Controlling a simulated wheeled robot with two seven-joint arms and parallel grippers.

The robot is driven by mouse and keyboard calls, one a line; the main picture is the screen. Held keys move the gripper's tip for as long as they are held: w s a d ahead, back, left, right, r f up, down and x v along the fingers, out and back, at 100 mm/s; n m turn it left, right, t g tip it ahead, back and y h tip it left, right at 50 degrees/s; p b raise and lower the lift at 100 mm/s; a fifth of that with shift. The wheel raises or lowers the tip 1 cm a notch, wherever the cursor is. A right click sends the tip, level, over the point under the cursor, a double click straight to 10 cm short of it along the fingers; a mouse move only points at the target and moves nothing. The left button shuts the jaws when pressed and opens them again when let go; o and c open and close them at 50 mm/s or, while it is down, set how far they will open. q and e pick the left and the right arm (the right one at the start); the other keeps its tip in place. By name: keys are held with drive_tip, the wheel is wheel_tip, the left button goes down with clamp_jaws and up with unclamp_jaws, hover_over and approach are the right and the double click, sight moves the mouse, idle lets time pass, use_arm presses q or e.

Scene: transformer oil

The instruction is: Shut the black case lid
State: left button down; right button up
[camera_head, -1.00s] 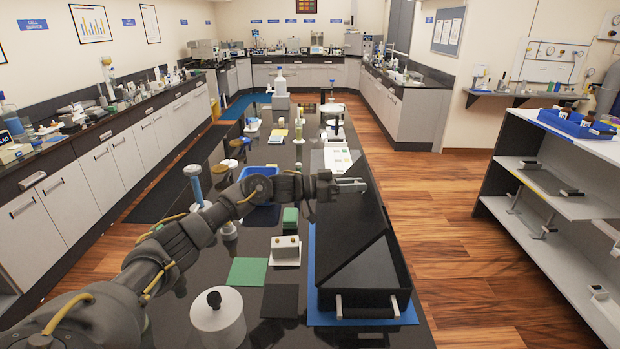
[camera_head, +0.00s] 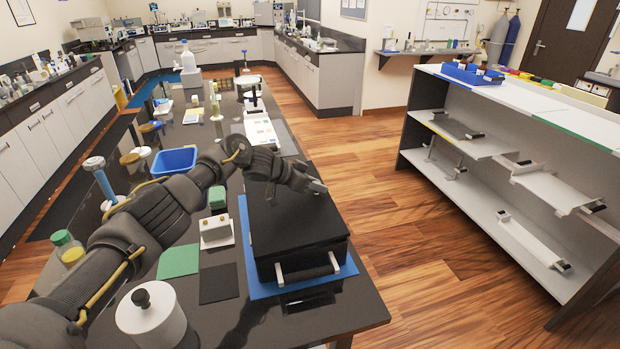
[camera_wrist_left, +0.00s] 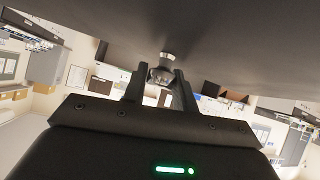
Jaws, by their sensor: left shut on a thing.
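The black case (camera_head: 300,258) stands on a blue mat (camera_head: 247,240) at the near right of the dark bench. Its black lid (camera_head: 285,222) lies flat or nearly flat over the case; I cannot tell whether a small gap is left. A carrying handle with pale ends (camera_head: 308,272) is on the near side. My left gripper (camera_head: 316,186) is low over the lid's far right part. In the left wrist view the fingers (camera_wrist_left: 160,88) are shut around a small knob-like fitting (camera_wrist_left: 162,73) on a dark surface, likely the lid. My right gripper is not in view.
Left of the case are a grey two-knob block (camera_head: 215,231), a green square (camera_head: 178,261), a dark square (camera_head: 219,283) and a white lidded pot (camera_head: 152,318). A blue tray (camera_head: 174,160) stands farther back. Open floor and a shelf unit (camera_head: 500,170) are to the right.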

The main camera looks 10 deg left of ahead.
use_arm(q)
drive_tip(key=shift+d+f, duration=0.15)
drive_tip(key=shift+f, duration=0.7)
drive_tip(key=c, duration=1.1)
unclamp_jaws()
drive_tip(key=shift+w, duration=0.1)
drive_tip(key=shift+c, duration=0.2)
drive_tip(key=shift+r, duration=0.1)
drive_tip(key=b+v, duration=0.2)
drive_tip(key=v, duration=0.9)
drive_tip(key=shift+b, duration=0.4)
